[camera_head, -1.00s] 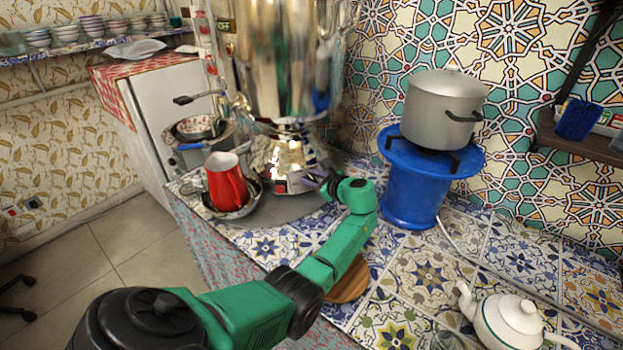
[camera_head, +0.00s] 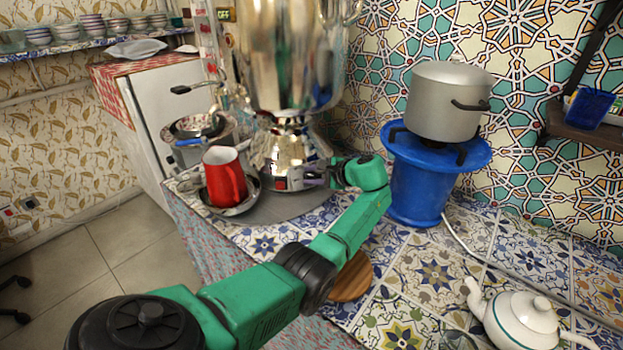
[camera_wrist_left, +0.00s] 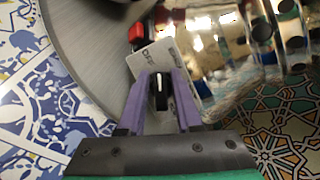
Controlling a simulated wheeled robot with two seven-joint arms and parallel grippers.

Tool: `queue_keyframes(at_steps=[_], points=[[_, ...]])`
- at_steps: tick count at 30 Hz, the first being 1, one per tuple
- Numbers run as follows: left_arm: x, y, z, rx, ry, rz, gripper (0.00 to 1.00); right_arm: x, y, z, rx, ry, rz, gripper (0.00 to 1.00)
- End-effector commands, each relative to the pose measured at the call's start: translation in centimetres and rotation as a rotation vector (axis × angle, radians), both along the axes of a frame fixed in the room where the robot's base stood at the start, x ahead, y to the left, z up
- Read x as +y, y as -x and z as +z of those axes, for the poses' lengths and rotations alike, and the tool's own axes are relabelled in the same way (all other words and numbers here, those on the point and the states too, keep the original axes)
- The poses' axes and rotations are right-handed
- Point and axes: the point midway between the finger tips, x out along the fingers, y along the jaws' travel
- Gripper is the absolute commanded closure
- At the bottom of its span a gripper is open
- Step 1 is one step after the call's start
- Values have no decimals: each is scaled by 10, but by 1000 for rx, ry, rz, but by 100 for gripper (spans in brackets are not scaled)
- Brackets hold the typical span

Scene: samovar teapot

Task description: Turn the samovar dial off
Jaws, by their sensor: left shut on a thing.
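The shiny metal samovar (camera_head: 283,60) stands at the counter's back left, its top cut off by the picture edge. Low on its base, a white label plate (camera_wrist_left: 150,62) with blurred lettering shows in the left wrist view. The black dial (camera_wrist_left: 161,92) sits at this plate between the purple fingers of my left gripper (camera_wrist_left: 160,84). The gripper is shut on the dial, one finger on each side. In the head view my left gripper (camera_head: 314,177) reaches the samovar's base from the right, and the dial is too small to make out. My right gripper is not in view.
A red mug (camera_head: 225,180) stands in a metal bowl beside the samovar's base. A grey pot (camera_head: 446,100) sits on a blue stand (camera_head: 416,200) to the right. A white teapot (camera_head: 520,322) is at the front right. A round wooden board (camera_head: 353,280) lies partly behind my arm.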

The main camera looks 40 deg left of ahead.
Motion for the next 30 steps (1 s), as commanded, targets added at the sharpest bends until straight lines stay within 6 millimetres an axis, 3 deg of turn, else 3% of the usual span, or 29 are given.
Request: queue_keyframes(at_steps=[13,30], points=[[-2,1,-3,-217,102,185,100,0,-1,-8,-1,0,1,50],[-2,0,-3,-271,128,228,100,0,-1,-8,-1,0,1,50]])
